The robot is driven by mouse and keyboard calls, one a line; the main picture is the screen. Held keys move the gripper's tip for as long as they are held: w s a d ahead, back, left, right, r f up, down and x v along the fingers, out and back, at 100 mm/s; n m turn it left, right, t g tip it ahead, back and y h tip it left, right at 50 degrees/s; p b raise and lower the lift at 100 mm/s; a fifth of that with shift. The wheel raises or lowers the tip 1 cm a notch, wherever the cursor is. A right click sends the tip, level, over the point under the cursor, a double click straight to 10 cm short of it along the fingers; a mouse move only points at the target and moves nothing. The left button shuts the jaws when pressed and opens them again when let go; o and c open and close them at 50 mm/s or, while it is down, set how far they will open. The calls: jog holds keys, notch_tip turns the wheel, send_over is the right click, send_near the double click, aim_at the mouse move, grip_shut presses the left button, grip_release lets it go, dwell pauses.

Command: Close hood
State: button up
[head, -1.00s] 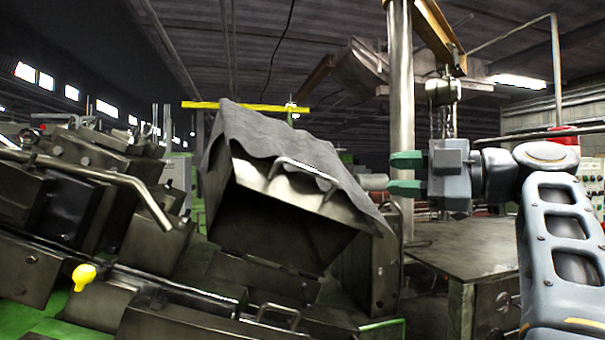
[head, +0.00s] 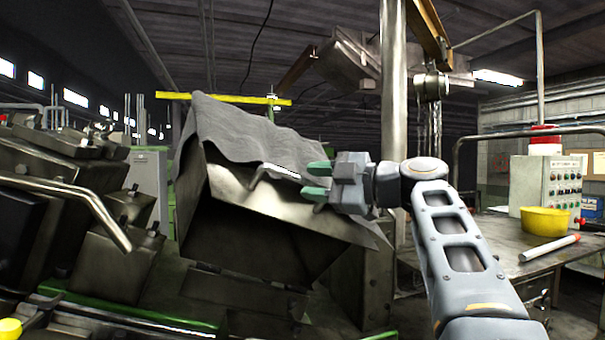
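The hood (head: 290,213) is a metal cover in the middle of the head view, tilted up with a dark opening below its front face. A grey cloth (head: 228,128) drapes over its top. A bar handle (head: 274,171) sits on its upper front face. My gripper (head: 317,181) has green fingertips and points left, just right of the handle in the picture. The fingertips are apart with a gap between them and nothing visible in it. I cannot tell whether they touch the hood or the handle.
A bent metal bar (head: 75,196) and machine blocks stand at the left. A metal post (head: 394,90) rises behind my arm. At the right, a table (head: 495,240) bears a yellow bowl (head: 545,221), a white tube (head: 549,248) and a control box (head: 548,184).

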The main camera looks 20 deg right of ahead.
jog(key=shift+p+x, duration=0.4)
jog(key=shift+x, duration=1.05)
grip_shut()
